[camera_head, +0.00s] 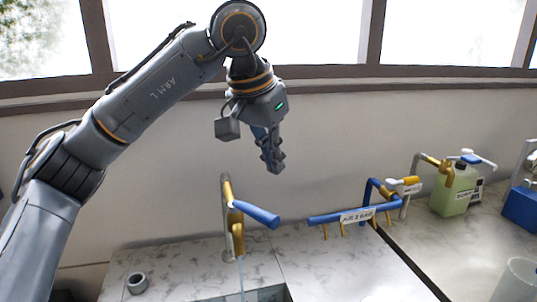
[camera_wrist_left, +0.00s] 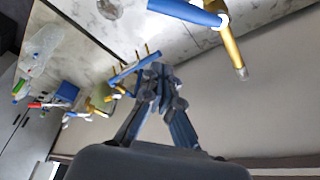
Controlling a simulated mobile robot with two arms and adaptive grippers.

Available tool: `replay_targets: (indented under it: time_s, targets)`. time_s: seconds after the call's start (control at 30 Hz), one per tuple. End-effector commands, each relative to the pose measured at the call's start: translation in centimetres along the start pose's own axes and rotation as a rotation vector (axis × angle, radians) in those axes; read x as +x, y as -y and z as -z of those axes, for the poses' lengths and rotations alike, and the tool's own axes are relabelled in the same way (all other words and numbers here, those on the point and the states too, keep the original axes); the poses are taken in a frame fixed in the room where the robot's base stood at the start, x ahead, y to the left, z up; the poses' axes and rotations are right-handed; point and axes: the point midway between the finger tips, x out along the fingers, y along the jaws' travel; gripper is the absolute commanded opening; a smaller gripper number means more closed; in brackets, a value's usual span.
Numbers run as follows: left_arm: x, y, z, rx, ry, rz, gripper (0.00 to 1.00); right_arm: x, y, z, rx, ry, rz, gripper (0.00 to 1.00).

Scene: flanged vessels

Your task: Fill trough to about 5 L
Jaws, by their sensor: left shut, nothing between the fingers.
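A brass tap (camera_head: 237,232) with a blue lever handle (camera_head: 257,214) stands on the marble counter. A thin pale stream (camera_head: 242,277) runs down from its spout. Below it, a grey sunken trough (camera_head: 272,294) is cut off by the bottom edge, so its water level cannot be seen. My left gripper (camera_head: 275,172) is shut and empty, pointing down above and a little right of the tap handle, apart from it. In the left wrist view, the shut fingers (camera_wrist_left: 158,72) are clear of the blue handle (camera_wrist_left: 185,10) and brass tube (camera_wrist_left: 234,50). My right gripper is not in view.
A blue labelled gas rail (camera_head: 355,215) with brass outlets stands right of the tap. Beyond are another brass tap (camera_head: 440,165), a green bottle (camera_head: 455,192), a blue object (camera_head: 522,208) and a clear vessel (camera_head: 515,280). A small grey ring (camera_head: 137,283) lies at left.

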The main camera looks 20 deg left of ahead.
Motion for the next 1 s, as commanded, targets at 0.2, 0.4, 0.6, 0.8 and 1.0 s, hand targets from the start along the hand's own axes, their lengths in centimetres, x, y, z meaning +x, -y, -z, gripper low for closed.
replay_targets:
  time_s: [0.2,0.4,0.6,0.8,1.0]
  targets:
    - [4.7,0.0,0.0,0.0,0.005,-0.003,0.0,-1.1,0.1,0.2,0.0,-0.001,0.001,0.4]
    - [6.2,0.1,-1.5,-0.001,-0.001,-0.002,0.0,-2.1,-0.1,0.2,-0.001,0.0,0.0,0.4]
    - [6.0,0.0,-3.4,-0.002,-0.001,-0.002,0.0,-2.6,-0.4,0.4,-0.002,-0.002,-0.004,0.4]
    - [6.0,-0.1,-4.0,-0.002,0.0,-0.003,0.0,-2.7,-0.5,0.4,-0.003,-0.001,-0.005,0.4]
    - [6.0,-0.1,-4.0,-0.002,0.0,-0.003,0.0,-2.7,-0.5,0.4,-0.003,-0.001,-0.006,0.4]
